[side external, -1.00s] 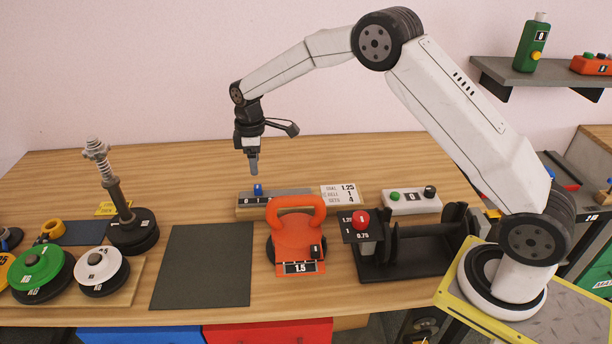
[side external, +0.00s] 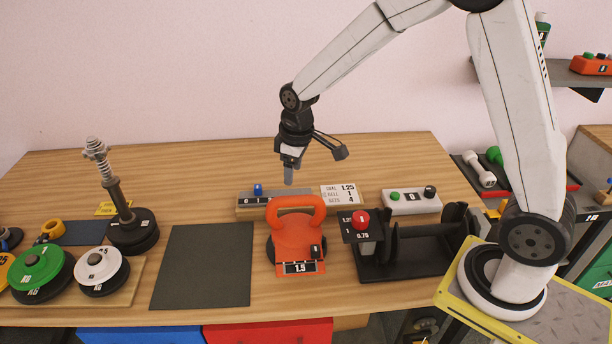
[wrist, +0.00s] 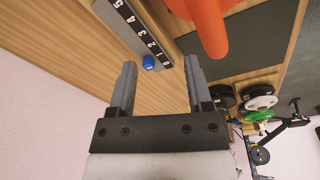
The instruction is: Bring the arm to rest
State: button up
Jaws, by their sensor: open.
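My gripper (side external: 289,174) hangs above the back of the wooden table, over the numbered slider bar, with the fingers pointing down. In the wrist view my gripper (wrist: 160,82) shows two grey fingers spread apart with nothing between them. The slider bar (side external: 300,198) with its blue knob (side external: 258,190) lies below and stays clear of the fingers. In the wrist view the blue knob (wrist: 149,63) shows beyond the gap between the fingers.
An orange kettlebell (side external: 297,240) stands in front of the bar. A black cradle (side external: 420,248) and a white button box (side external: 410,203) are to the right. A spring post (side external: 115,195) and weight plates (side external: 38,268) are at left. The dark mat (side external: 205,265) is bare.

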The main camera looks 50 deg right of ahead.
jog(key=s+m, duration=0.1)
jog(key=s, duration=0.4)
jog(key=s+m, duration=0.2)
jog(key=s, duration=0.3)
jog(key=s+m+t, duration=0.1)
jog(key=s, duration=0.4)
jog(key=shift+s+d+f, duration=0.1)
jog(key=shift+s+f, duration=0.25)
jog(key=shift+s, duration=0.05)
dwell(1.1)
